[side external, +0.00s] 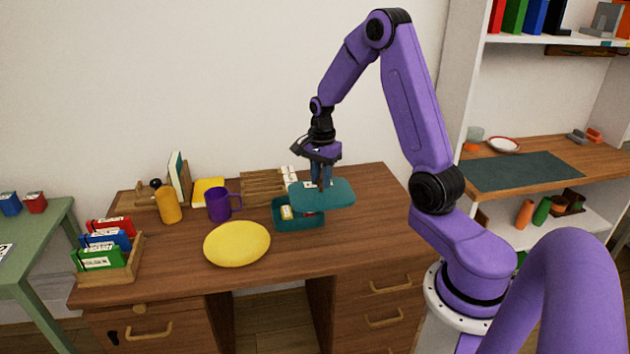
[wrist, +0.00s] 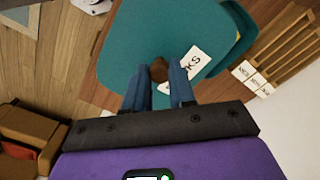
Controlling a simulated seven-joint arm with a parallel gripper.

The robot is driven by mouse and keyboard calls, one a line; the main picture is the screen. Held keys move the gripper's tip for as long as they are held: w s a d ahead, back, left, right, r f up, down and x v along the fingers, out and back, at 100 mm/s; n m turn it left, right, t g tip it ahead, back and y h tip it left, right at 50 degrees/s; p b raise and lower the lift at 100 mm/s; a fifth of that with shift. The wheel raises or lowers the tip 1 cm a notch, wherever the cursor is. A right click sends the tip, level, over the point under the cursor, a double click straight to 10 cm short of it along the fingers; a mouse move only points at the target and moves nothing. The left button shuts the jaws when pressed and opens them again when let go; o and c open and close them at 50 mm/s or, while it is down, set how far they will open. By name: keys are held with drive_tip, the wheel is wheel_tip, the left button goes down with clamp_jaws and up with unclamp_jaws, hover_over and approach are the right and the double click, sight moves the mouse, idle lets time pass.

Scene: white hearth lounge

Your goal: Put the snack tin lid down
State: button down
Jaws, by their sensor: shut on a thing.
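The snack tin lid (side external: 335,196) is a flat teal plate with rounded corners, held level above the tin. In the wrist view the lid (wrist: 150,35) shows a brown knob and a white label reading "KS", partly covered by the fingers. My gripper (side external: 321,186) is shut on the lid's knob; its blue fingers also show in the wrist view (wrist: 160,82). The open teal snack tin (side external: 288,222) stands on the wooden desk below and to the left of the lid, with a yellow item and others inside. The lid hides part of the tin.
A yellow plate (side external: 237,244) lies left of the tin. A purple mug (side external: 219,205) and an orange cup (side external: 168,206) stand behind it. A wooden rack (side external: 262,187) is at the back. The desk's right side (side external: 378,215) is clear.

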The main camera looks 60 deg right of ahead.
drive_tip(key=shift+s+a+f, duration=0.1)
drive_tip(key=shift+a+f, duration=0.45)
drive_tip(key=shift+f, duration=2.4)
drive_tip(key=shift+s+a+f, duration=0.1)
drive_tip(key=shift+a+f, duration=0.4)
drive_tip(key=shift+f, duration=2.45)
drive_tip(key=shift+s+a+f, duration=0.1)
drive_tip(key=shift+a+f, duration=0.45)
drive_tip(key=shift+f, duration=2.4)
drive_tip(key=shift+f, duration=0.15)
drive_tip(key=c, duration=0.9)
unclamp_jaws()
drive_tip(key=shift+c, duration=0.2)
